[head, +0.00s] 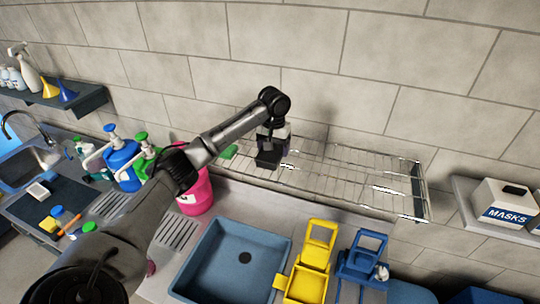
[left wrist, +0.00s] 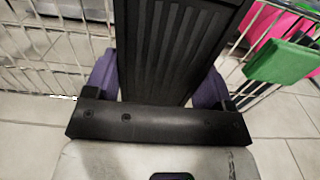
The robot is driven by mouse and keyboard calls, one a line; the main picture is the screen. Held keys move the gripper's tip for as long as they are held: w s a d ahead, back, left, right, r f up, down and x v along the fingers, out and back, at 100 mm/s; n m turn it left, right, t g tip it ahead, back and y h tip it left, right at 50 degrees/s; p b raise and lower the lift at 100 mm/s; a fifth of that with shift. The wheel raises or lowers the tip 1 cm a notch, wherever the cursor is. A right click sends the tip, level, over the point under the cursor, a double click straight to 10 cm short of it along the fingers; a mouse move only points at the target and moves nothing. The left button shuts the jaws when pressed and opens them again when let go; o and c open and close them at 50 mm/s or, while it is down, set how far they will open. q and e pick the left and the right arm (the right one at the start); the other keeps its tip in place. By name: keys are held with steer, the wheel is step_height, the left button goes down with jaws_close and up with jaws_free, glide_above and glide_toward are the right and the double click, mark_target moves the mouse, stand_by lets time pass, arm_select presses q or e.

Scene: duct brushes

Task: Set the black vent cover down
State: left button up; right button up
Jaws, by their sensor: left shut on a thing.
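The black vent cover (left wrist: 178,45) is a dark ribbed panel. In the left wrist view it stands between the two purple finger pads of my left gripper (left wrist: 157,82), which is shut on it. In the head view my left gripper (head: 270,143) is over the left part of the wire rack (head: 345,180), with the dark vent cover (head: 268,159) below it. I cannot tell whether the cover touches the wires. My right gripper is not in view.
A green block (head: 228,152) lies at the rack's left end, close to the gripper. The rack's middle and right are bare. Below are a pink bucket (head: 197,194), a blue basin (head: 236,258) and a yellow caddy (head: 308,270). A masks box (head: 504,205) sits far right.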

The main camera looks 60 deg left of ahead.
mark_target(270, 153)
arm_select(q)
steer(key=shift+s+a+f, duration=0.15)
steer(key=shift+a+f, duration=0.3)
steer(key=shift+a, duration=0.3)
step_height(270, 153, down, 3)
steer(key=shift+r+p, duration=0.15)
steer(key=shift+p, duration=0.75)
steer(key=shift+f, duration=0.6)
steer(key=shift+f, duration=0.25)
steer(key=o, duration=0.9)
steer(key=shift+r, duration=0.1)
